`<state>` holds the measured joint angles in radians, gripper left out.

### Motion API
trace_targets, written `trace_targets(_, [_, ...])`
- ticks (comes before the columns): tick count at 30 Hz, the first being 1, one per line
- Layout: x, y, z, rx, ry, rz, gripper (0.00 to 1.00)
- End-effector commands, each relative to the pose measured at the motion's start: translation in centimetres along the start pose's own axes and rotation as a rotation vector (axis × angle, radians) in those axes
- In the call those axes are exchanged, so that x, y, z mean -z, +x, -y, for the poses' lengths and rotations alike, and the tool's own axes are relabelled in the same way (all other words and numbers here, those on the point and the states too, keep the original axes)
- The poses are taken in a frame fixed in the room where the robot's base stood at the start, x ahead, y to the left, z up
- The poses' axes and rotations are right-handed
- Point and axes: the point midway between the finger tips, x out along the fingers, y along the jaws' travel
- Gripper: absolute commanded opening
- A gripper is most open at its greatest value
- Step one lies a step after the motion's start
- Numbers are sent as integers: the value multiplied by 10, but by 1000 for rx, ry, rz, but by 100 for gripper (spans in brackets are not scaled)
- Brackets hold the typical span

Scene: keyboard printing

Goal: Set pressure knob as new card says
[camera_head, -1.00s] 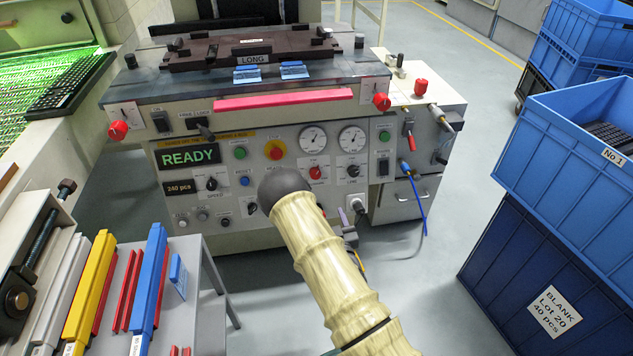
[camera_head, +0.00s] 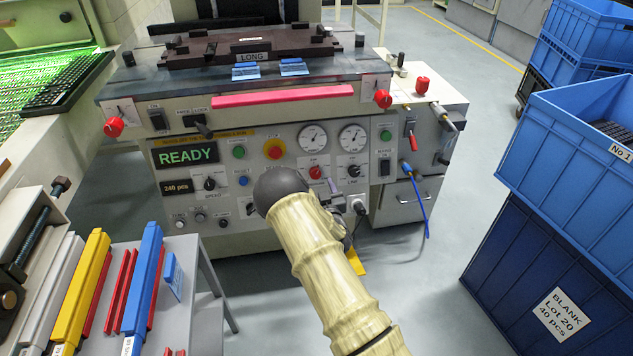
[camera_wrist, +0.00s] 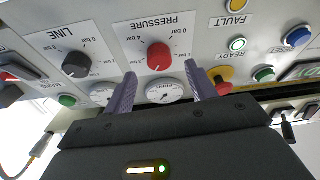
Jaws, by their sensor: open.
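The red pressure knob (camera_wrist: 160,56) is on a white PRESSURE plate, upside down in the wrist view. My gripper (camera_wrist: 162,80) is open, its two purple fingers pointing at the panel on either side of the knob's position in that picture. The knob looks free of the fingers; the remaining gap is unclear. In the head view the red knob (camera_head: 316,172) shows just above my arm's dark joint, and one purple finger shows beside it. The pressure gauge (camera_wrist: 164,91) shows between the fingers.
The black LINE knob (camera_wrist: 76,65) is beside the pressure plate. The red-and-yellow stop button (camera_wrist: 222,80) is close to the other finger. The display (camera_head: 186,154) reads READY. Blue crates (camera_head: 570,150) stand at right and a tool table (camera_head: 190,325) at left.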

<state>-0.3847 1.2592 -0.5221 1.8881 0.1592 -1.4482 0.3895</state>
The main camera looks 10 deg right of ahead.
Motion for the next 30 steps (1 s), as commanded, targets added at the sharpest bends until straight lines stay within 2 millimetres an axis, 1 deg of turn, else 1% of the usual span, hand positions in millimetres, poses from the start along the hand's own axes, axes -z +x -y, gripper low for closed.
trace_targets(1, [-2,9,0,1,-1,-3,56])
trace_targets(3, [-2,21,-1,0,-1,-3,56])
trace_targets(6, [-2,34,-2,-2,-1,-2,56])
trace_targets(9, [-1,42,0,0,0,-1,56])
trace_targets(12, [0,46,0,0,0,-1,56])
trace_targets(19, [0,46,1,1,0,0,56])
trace_targets(20, [0,46,1,1,0,0,54])
trace_targets(21, [0,46,1,1,0,0,46])
trace_targets(26, [0,46,0,0,0,0,15])
trace_targets(27, [0,46,0,0,0,0,11])
trace_targets(30, [0,46,0,0,-1,0,12])
